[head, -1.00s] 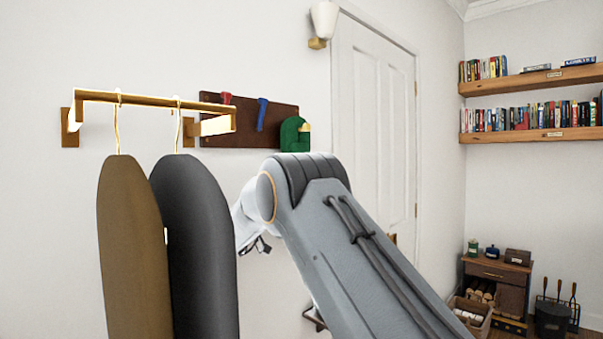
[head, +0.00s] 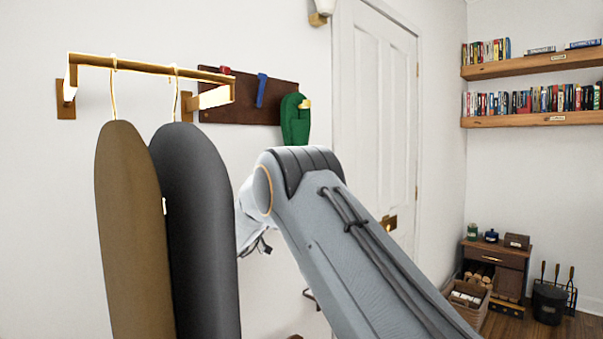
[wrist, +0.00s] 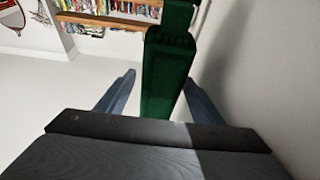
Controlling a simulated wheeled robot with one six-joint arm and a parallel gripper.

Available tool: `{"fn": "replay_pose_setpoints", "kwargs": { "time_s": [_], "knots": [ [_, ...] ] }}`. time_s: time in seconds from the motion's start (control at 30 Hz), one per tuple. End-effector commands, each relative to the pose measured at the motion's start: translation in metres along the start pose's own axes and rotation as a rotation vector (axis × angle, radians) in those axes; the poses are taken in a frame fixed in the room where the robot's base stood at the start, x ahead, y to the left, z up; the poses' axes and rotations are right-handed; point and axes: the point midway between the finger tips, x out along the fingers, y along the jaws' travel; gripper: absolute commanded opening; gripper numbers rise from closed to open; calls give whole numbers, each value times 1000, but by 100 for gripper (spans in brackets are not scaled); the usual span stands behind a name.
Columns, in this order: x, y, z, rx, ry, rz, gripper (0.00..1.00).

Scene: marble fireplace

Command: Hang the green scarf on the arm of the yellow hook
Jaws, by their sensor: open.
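The green scarf (head: 295,122) hangs over the yellow hook (head: 305,104) at the right end of a dark wooden board on the wall. Only the hook's yellow tip shows beside the scarf's top; its arm is covered. The scarf's lower part is hidden behind my arm in the head view. In the wrist view the scarf (wrist: 160,85) hangs as a long green strip between the two spread fingers of my gripper (wrist: 160,78). My gripper is open, with a gap on the left side of the scarf. The fingers are hidden in the head view.
The board (head: 232,112) also carries a red hook (head: 225,70) and a blue hook (head: 261,90). A brass rail (head: 150,66) with a brown garment (head: 130,230) and a dark grey garment (head: 195,220) juts out at left. A white door (head: 375,130) stands right.

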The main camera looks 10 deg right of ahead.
Motion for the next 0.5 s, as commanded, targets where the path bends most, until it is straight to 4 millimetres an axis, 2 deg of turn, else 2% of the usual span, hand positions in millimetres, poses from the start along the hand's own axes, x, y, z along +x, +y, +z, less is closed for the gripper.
{"fn": "replay_pose_setpoints", "kwargs": {
  "time_s": [0.03, 0.5],
  "knots": [
    [-11, -8, 19, -27, -11, -26, 61],
    [-22, -10, 52, -29, -13, -28, 61]
  ]
}}
